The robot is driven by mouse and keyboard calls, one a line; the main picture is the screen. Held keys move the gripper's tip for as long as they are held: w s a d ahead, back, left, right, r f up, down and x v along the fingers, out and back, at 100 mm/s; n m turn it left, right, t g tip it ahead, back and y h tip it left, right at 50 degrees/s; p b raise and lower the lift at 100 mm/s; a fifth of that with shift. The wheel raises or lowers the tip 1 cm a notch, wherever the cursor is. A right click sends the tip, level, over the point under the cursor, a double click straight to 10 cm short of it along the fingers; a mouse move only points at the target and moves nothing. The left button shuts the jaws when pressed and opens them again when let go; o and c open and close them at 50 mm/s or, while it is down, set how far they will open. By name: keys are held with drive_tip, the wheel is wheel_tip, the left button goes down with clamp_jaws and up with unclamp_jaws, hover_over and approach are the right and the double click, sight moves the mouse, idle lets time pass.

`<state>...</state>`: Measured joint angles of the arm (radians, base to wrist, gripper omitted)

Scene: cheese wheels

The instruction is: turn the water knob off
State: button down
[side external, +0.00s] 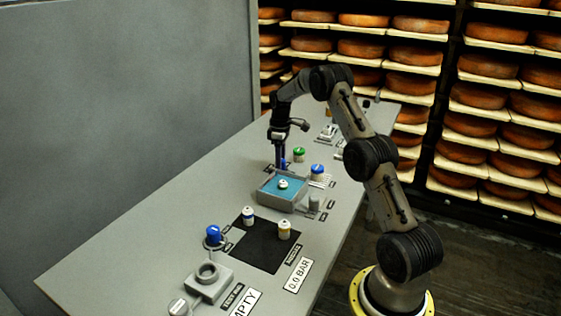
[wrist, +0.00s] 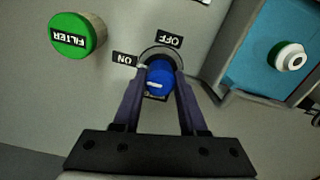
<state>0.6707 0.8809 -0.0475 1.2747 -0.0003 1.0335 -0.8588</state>
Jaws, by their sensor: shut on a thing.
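The blue water knob (wrist: 160,78) sits in a round dark collar in the wrist view. A short white mark shows on it. An ON label (wrist: 125,59) is to its upper left and an OFF label (wrist: 169,40) is above it, both upside down in this view. My gripper (wrist: 161,78) is shut on the blue knob, one finger on each side. In the side view my gripper (side external: 279,163) points down at the table behind the blue basin, and the knob is mostly hidden by the fingers. I cannot tell exactly which label the knob points at.
Another blue knob (side external: 317,169) and a black mat (side external: 263,247) with small containers are on the table.

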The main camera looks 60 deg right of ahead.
drive_tip(key=shift+m, duration=0.3)
drive_tip(key=m, duration=0.3)
drive_tip(key=shift+m, duration=0.3)
drive_tip(key=m, duration=0.4)
drive_tip(key=shift+m, duration=0.3)
drive_tip(key=m, duration=0.4)
drive_tip(key=shift+m, duration=2.5)
drive_tip(key=shift+r, duration=0.1)
drive_tip(key=shift+c, duration=2.2)
unclamp_jaws()
